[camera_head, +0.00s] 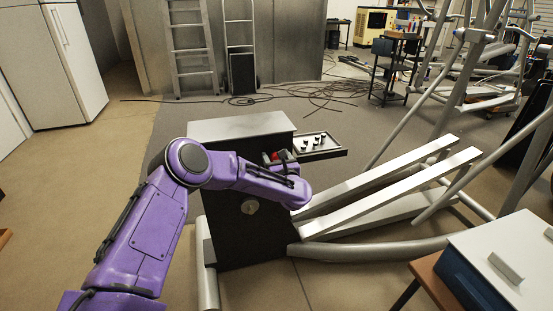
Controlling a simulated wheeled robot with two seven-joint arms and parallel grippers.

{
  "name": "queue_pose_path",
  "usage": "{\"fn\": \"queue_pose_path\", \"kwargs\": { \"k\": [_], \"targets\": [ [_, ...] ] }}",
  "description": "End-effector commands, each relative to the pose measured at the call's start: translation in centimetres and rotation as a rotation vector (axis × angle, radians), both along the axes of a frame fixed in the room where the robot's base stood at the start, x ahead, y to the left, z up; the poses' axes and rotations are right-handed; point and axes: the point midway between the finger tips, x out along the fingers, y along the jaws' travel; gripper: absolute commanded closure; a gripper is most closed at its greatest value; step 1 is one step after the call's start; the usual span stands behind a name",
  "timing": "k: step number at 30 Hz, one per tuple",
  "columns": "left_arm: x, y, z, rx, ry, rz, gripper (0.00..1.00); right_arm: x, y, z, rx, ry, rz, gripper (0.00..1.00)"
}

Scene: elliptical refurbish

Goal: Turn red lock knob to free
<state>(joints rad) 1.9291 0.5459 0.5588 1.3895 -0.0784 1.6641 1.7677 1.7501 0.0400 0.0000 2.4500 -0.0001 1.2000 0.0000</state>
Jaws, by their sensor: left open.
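The elliptical machine's black housing (232,236) stands in the middle, with a flat grey top (240,125). A small red part, seemingly the red lock knob (283,155), shows at the housing's right edge, just above my purple left wrist. It is partly hidden, so I cannot tell which way it is turned. My left arm comes in from the lower left and bends across the front of the housing. My left gripper (279,163) is open beside the red part; its fingers are mostly hidden, and I cannot tell whether they touch it. My right gripper is out of view.
A dark tray (335,152) with several small knobs sits right of the housing. Pale foot rails (385,183) slope right from it. A grey-topped box (520,255) stands at the lower right. Cables (290,96) lie on the floor behind.

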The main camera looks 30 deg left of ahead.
Motion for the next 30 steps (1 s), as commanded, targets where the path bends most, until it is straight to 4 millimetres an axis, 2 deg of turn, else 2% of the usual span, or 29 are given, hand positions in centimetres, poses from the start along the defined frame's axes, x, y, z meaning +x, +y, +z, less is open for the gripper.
{"fn": "queue_pose_path", "kwargs": {
  "k": [1, 5, 30],
  "targets": [
    [-0.01, -0.01, -0.01, 0.000, 0.000, 0.000, 0.41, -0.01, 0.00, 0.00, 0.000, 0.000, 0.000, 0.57],
    [-0.01, -0.03, -0.01, 0.001, 0.001, 0.000, 0.84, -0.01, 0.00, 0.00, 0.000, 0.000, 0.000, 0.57],
    [0.02, -0.10, 0.03, 0.061, 0.070, -0.001, 0.85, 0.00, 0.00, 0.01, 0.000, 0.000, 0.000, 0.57]
  ]
}}
